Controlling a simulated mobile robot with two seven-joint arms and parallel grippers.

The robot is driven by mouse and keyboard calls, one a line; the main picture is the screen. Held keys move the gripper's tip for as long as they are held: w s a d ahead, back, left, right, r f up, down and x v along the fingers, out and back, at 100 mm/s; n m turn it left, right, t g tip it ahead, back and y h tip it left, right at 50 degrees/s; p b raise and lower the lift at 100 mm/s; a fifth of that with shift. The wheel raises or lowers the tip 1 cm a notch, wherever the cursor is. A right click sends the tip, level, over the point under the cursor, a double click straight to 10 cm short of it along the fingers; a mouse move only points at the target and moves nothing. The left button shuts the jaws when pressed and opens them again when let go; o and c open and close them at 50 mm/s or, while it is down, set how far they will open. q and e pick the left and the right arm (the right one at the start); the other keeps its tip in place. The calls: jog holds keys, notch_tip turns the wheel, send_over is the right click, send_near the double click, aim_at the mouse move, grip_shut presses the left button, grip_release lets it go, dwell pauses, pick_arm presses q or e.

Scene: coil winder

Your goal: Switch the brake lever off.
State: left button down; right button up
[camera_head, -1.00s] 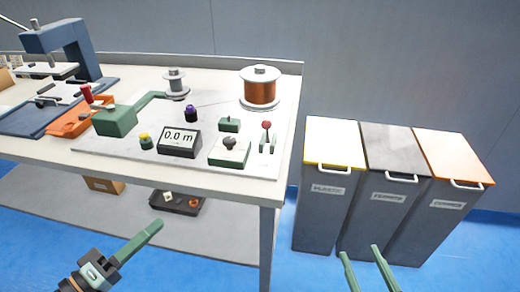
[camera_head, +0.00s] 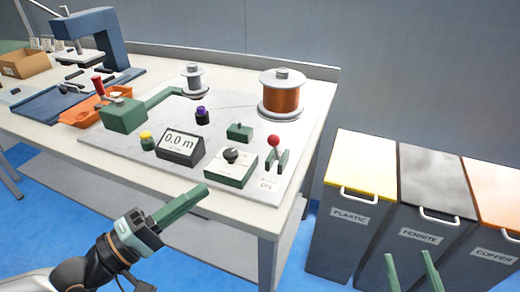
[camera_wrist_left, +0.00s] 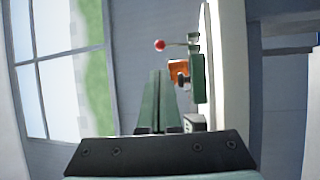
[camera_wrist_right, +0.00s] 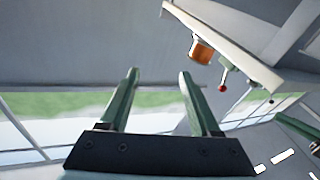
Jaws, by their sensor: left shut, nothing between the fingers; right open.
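In the left wrist view the red knob (camera_wrist_left: 160,45) shows just beyond the fingertips; in the right wrist view the knob (camera_wrist_right: 222,88) is to the right of the fingers. My left gripper (camera_head: 204,190) is shut and empty, in front of the table edge, left of and nearer than the lever. My right gripper (camera_head: 409,257) is open and empty, before the bins.
A dial box (camera_head: 231,166), a 0.0 m display (camera_head: 180,147) and a green block (camera_head: 239,132) sit left of the lever. A copper spool (camera_head: 281,95) stands behind it. Bins, including the yellow-lidded one (camera_head: 361,179), stand right of the table.

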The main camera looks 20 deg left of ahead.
notch_tip(320, 180, up, 6)
jog(key=s+n+t+y, duration=0.1)
jog(key=n+t+y, duration=0.1)
pick_arm(q)
send_near(269, 144)
jog(key=shift+v, duration=0.9)
jog(key=shift+p+x, duration=0.85)
jog(key=shift+x, duration=0.2)
jog(key=p+x, duration=0.2)
jog(key=x, duration=0.3)
jog(key=shift+w+d+r, duration=0.1)
jog(key=shift+w+d, duration=0.05)
jog(key=shift+w, duration=0.2)
jog(key=shift+w+d, duration=0.2)
jog(key=shift+w, duration=0.15)
pick_arm(e)
jog(key=s+f+m+g+h, duration=0.2)
jog(key=f+g, duration=0.3)
jog(key=f, duration=0.8)
jog(key=s+f+m+g+h, duration=0.2)
jog(key=s+f+g, duration=0.2)
jog(key=f, duration=0.9)
jog(key=shift+s+f+m+g+h, duration=0.2)
jog(key=shift+s+m+g+h, duration=0.15)
jog(key=shift+g, duration=0.85)
